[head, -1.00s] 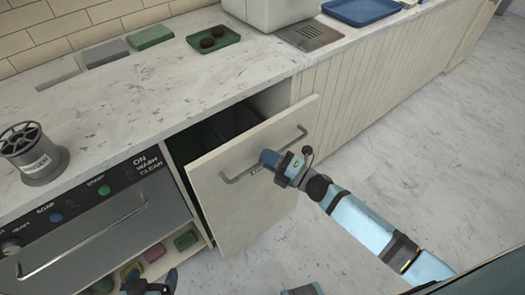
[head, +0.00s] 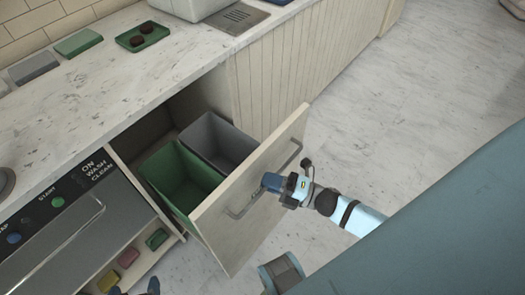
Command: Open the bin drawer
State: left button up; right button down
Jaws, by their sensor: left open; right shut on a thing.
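The bin drawer (head: 254,230) is pulled well out from under the counter. A green bin (head: 178,178) and a grey bin (head: 216,142) stand inside it, and both look empty. My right gripper (head: 268,186) is shut on the drawer's bar handle (head: 240,209) near its middle. My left gripper (head: 135,290) is open at the bottom edge of the head view, low in front of the washer, and only its tips show.
A washer (head: 75,235) with buttons and a long handle is left of the drawer, above a shelf with coloured blocks (head: 129,257). The marble counter (head: 95,100) holds a green tray (head: 143,36) with two dark pucks. The floor (head: 350,110) to the right is clear.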

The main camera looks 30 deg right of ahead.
pick_arm(q)
jog(key=shift+r, duration=0.2)
pick_arm(e)
jog(key=c, duration=1.2)
grip_release()
jog(key=shift+s+d, duration=0.1)
pick_arm(q)
jog(key=shift+f+b, duration=0.1)
jog(key=shift+b, duration=0.2)
pick_arm(e)
jog(key=v, duration=1.3)
jog(key=shift+s+d+f, duration=0.15)
jog(key=shift+s+d, duration=0.05)
pick_arm(q)
jog(key=shift+s+d+f, duration=0.1)
jog(key=shift+f, duration=0.05)
